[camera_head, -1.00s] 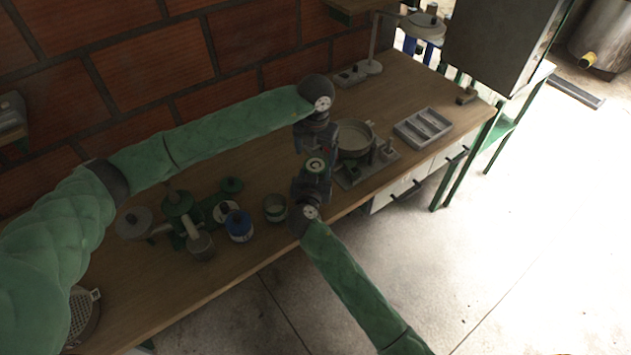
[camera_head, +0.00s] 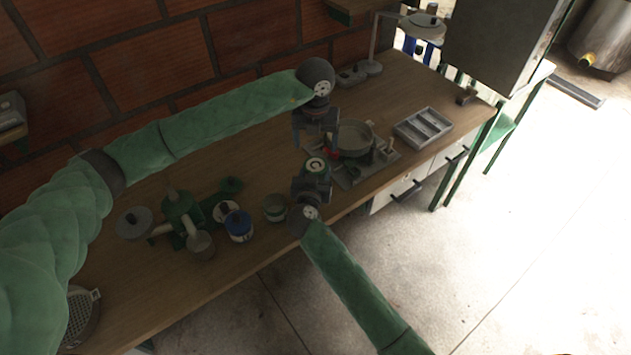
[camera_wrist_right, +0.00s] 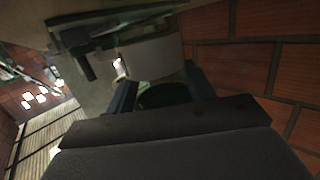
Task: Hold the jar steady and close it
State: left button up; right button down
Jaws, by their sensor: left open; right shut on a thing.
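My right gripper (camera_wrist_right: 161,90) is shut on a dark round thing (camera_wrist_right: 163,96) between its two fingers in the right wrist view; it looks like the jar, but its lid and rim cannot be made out. In the head view my right gripper (camera_head: 322,160) stands over the bench's front part and hides most of what it holds. My left gripper (camera_head: 317,140) is open, fingers pointing down, just behind and above the right one. No lid shows clearly between its fingers. A small red patch (camera_head: 332,153) shows beside the right gripper; I cannot tell what it belongs to.
A scale-like device with a round pan (camera_head: 354,135) is close right of the grippers. A grey compartment tray (camera_head: 422,127) lies farther right. A small greenish container (camera_head: 276,208), a blue container (camera_head: 239,229) and a green hand-cranked machine (camera_head: 180,215) stand left on the wooden bench (camera_head: 140,300).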

aim_at(316, 165)
pick_arm(q)
jog(key=shift+f, duration=4.05)
jog(key=c, duration=1)
jog(key=shift+m, duration=1.6)
jog(key=o, duration=1.1)
